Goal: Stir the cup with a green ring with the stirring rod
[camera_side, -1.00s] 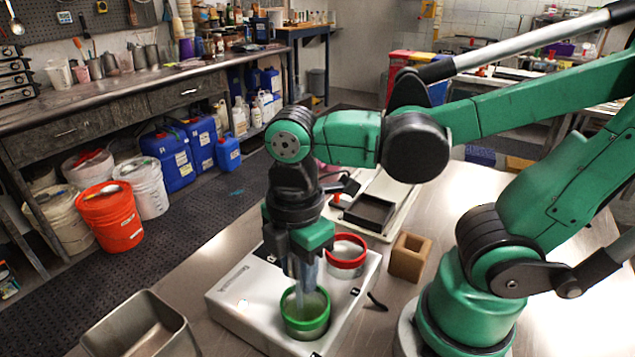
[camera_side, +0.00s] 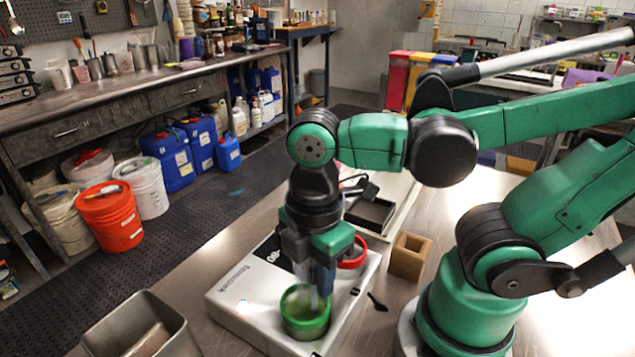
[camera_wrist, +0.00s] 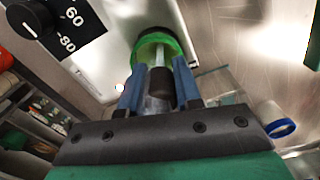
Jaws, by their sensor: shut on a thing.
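The cup with a green ring (camera_side: 304,316) stands on the front of the white box-like plate in the side view. It also shows in the wrist view (camera_wrist: 160,44), just beyond my fingers. My gripper (camera_side: 322,285) is above the cup, at its back right rim, pointing down. In the wrist view my gripper (camera_wrist: 160,82) is shut on the stirring rod (camera_wrist: 160,60), whose dark grip sits between the blue fingers. The rod's pale lower end reaches into the green-ringed cup. Whether its tip touches the bottom is hidden.
A red-ringed cup (camera_side: 356,254) stands behind my gripper on the same white plate (camera_side: 236,297). A brown square block (camera_side: 410,257) is to the right, and a small dark item (camera_side: 377,301) lies near it. A grey metal bin (camera_side: 130,320) is at front left.

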